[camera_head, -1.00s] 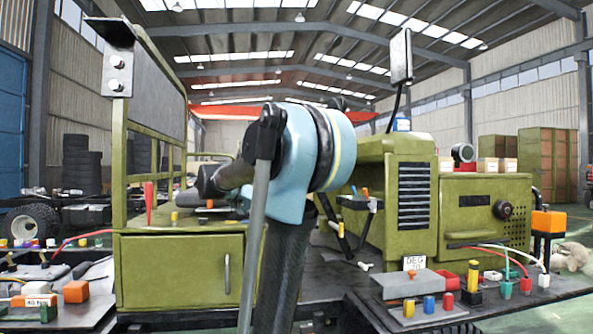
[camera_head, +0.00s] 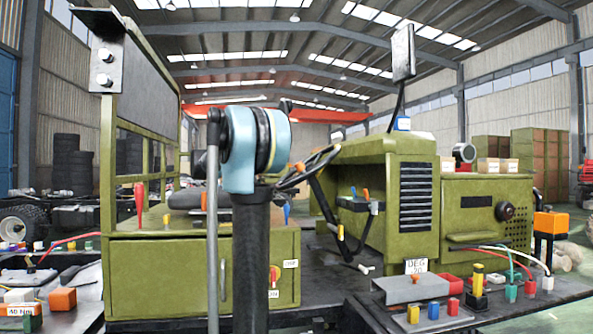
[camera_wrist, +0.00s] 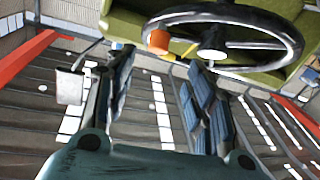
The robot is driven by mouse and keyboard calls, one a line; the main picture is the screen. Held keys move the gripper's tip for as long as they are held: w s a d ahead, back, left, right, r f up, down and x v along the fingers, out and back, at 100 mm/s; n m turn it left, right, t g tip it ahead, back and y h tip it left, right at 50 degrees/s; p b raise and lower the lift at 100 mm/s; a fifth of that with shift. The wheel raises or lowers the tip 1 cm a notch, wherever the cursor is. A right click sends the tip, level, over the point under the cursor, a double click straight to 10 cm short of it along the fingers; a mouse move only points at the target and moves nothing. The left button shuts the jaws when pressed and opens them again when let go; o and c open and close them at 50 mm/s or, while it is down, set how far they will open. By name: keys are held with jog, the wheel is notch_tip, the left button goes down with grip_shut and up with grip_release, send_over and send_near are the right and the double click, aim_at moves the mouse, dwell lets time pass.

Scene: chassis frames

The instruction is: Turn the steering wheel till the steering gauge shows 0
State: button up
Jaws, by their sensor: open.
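The dark steering wheel (camera_head: 312,168) stands tilted on its column behind my arm in the head view, partly hidden by the blue joint. The wheel also shows at the top of the wrist view (camera_wrist: 293,42), with a pale hub and an orange knob (camera_wrist: 158,41) at its rim. My gripper (camera_wrist: 161,60) is open and empty, its two fingers pointing up toward the wheel's lower rim. I cannot tell whether they touch it. In the head view the gripper is hidden behind my arm. A small white card (camera_head: 416,266) reads "DEG" above a number too small to read surely.
The green chassis has a cabinet (camera_head: 160,270) at the left and an engine hood (camera_head: 400,200) at the right. A tray (camera_head: 410,288) with coloured parts stands at the front right. A mirror (camera_head: 403,52) rises on a thin stalk.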

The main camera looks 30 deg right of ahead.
aim_at(298, 166)
jog(key=d, duration=1.3)
jog(key=shift+s, duration=0.4)
grip_shut()
